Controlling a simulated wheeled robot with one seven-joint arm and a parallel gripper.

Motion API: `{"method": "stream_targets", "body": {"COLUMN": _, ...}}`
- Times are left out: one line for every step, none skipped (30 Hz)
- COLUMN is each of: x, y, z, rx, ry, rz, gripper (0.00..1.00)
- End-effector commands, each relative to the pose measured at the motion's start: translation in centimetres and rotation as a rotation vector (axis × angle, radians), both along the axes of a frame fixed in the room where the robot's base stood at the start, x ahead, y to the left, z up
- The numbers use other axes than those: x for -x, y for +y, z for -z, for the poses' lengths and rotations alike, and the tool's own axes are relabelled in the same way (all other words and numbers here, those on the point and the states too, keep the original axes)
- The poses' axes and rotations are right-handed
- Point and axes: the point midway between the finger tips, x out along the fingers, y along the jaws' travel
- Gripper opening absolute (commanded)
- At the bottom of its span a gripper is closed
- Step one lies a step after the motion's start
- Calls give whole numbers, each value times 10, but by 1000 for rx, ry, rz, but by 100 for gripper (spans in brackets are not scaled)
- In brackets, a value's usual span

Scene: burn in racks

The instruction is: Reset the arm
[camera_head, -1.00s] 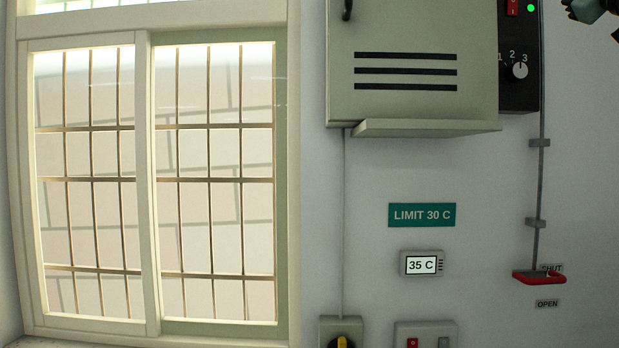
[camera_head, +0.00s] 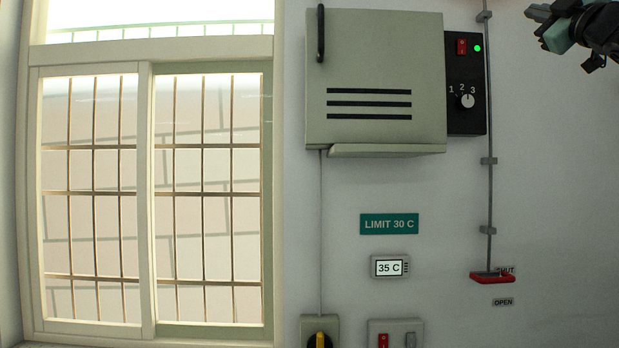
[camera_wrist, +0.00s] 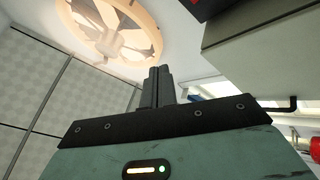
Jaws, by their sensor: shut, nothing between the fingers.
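My gripper (camera_head: 538,14) is at the top right of the head view, in front of the white wall and to the right of the black control box. In the wrist view my gripper (camera_wrist: 157,75) points up past a round fan, its two dark fingers together with nothing between them.
A grey cabinet (camera_head: 375,60) with a black handle hangs on the wall beside the black control box (camera_head: 466,118). Below are a green LIMIT 30 C sign (camera_head: 389,224), a 35 C display (camera_head: 389,267) and a red handle (camera_head: 492,279) at SHUT. A window (camera_head: 205,200) is left. A fan (camera_wrist: 112,30) is overhead.

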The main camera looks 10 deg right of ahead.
Motion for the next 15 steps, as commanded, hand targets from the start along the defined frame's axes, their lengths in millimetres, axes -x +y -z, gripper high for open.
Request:
{"method": "stream_targets", "body": {"x": -4, "y": -1, "z": 5, "rx": -16, "ry": 6, "rz": -1, "gripper": 0}}
{"method": "stream_targets", "body": {"x": -6, "y": -2, "z": 8, "rx": -27, "ry": 10, "rz": -1, "gripper": 0}}
{"method": "stream_targets", "body": {"x": -9, "y": -2, "z": 12, "rx": -41, "ry": 15, "rz": -3, "gripper": 0}}
{"method": "stream_targets", "body": {"x": -11, "y": -3, "z": 15, "rx": -51, "ry": 19, "rz": -4, "gripper": 0}}
{"method": "stream_targets", "body": {"x": -14, "y": -3, "z": 18, "rx": -62, "ry": 23, "rz": -3, "gripper": 0}}
{"method": "stream_targets", "body": {"x": -17, "y": -4, "z": 22, "rx": -77, "ry": 28, "rz": -4, "gripper": 0}}
{"method": "stream_targets", "body": {"x": -20, "y": -5, "z": 27, "rx": -92, "ry": 35, "rz": -4, "gripper": 0}}
{"method": "stream_targets", "body": {"x": -23, "y": -6, "z": 31, "rx": -107, "ry": 41, "rz": -5, "gripper": 0}}
{"method": "stream_targets", "body": {"x": -27, "y": -6, "z": 37, "rx": -126, "ry": 50, "rz": -4, "gripper": 0}}
{"method": "stream_targets", "body": {"x": -30, "y": -7, "z": 42, "rx": -142, "ry": 57, "rz": -5, "gripper": 0}}
{"method": "stream_targets", "body": {"x": -35, "y": -7, "z": 48, "rx": -161, "ry": 65, "rz": -7, "gripper": 0}}
{"method": "stream_targets", "body": {"x": -40, "y": -8, "z": 57, "rx": -187, "ry": 79, "rz": -6, "gripper": 0}}
{"method": "stream_targets", "body": {"x": -44, "y": -9, "z": 64, "rx": -206, "ry": 88, "rz": -6, "gripper": 0}}
{"method": "stream_targets", "body": {"x": -48, "y": -9, "z": 71, "rx": -228, "ry": 100, "rz": -6, "gripper": 0}}
{"method": "stream_targets", "body": {"x": -54, "y": -9, "z": 82, "rx": -257, "ry": 116, "rz": -6, "gripper": 0}}
